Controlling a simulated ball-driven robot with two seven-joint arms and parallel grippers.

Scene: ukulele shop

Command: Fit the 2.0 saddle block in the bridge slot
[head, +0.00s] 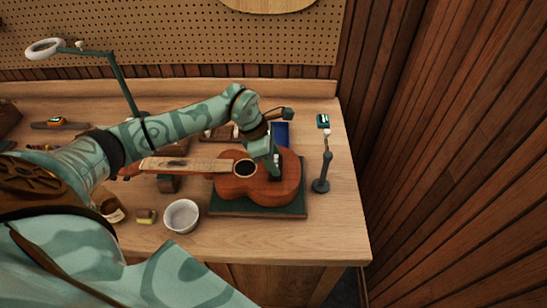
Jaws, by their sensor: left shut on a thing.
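A brown ukulele (253,190) lies face up on a dark green mat (237,211), its neck pointing left. My left gripper (277,170) reaches down over the ukulele's body, right of the sound hole (244,168), at the bridge area. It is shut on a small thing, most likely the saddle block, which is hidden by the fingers. The bridge and its slot are also covered by the gripper, so I cannot tell whether the block touches the slot. My right gripper is not in view.
A white bowl (182,216) and a small yellowish block (146,216) stand in front of the neck. A dark stand with a small green display (323,121) is right of the ukulele. A lamp (45,48) stands at the back left. The front right of the bench (325,230) is clear.

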